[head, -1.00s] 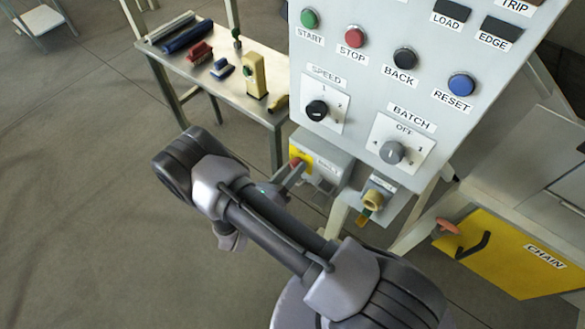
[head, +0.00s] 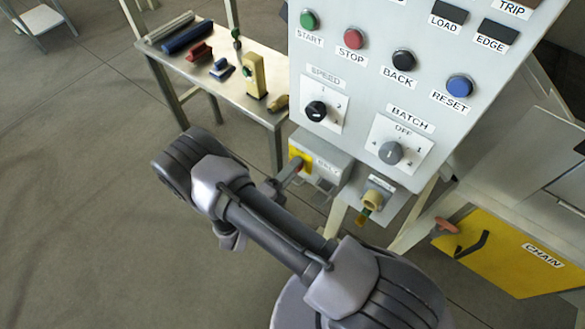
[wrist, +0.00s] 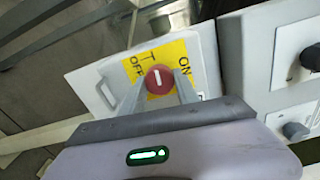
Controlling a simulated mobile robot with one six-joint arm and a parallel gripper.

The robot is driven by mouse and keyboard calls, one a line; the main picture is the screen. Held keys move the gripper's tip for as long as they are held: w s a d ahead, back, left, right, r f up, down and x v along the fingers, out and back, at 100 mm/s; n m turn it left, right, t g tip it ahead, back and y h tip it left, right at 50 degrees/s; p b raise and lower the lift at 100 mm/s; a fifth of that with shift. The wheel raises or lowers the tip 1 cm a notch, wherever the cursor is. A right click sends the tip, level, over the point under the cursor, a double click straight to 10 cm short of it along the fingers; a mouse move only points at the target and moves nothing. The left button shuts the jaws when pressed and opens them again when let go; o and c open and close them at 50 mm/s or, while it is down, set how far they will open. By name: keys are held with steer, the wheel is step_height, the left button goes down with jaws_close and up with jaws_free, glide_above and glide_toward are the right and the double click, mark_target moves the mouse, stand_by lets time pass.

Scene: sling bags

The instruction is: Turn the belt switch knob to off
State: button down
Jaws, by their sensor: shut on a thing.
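The belt switch knob (wrist: 158,79) is round and red with a white pointer line, in the middle of a yellow plate (wrist: 136,66) marked OFF on the left and ON on the right in the wrist view. The pointer stands nearly upright in that view, between the two labels. My gripper (wrist: 158,84) is shut on the knob, with one grey finger on each side. In the head view my gripper (head: 293,170) reaches the yellow plate (head: 306,158) on the low box under the panel; the knob is mostly hidden there.
The control panel (head: 365,85) with buttons and the speed (head: 316,111) and batch (head: 391,153) dials rises above the switch box. A key-like switch (head: 372,199) sits right of it. A side table (head: 215,85) holds several parts. A yellow chain cover (head: 500,255) is at lower right.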

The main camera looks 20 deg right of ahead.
steer(key=shift+n, duration=0.7)
steer(key=c, duration=0.9)
jaws_free()
steer(key=p+v, duration=0.2)
steer(key=v, duration=1.5)
steer(key=shift+s+a, duration=0.15)
steer(key=shift+r, duration=0.15)
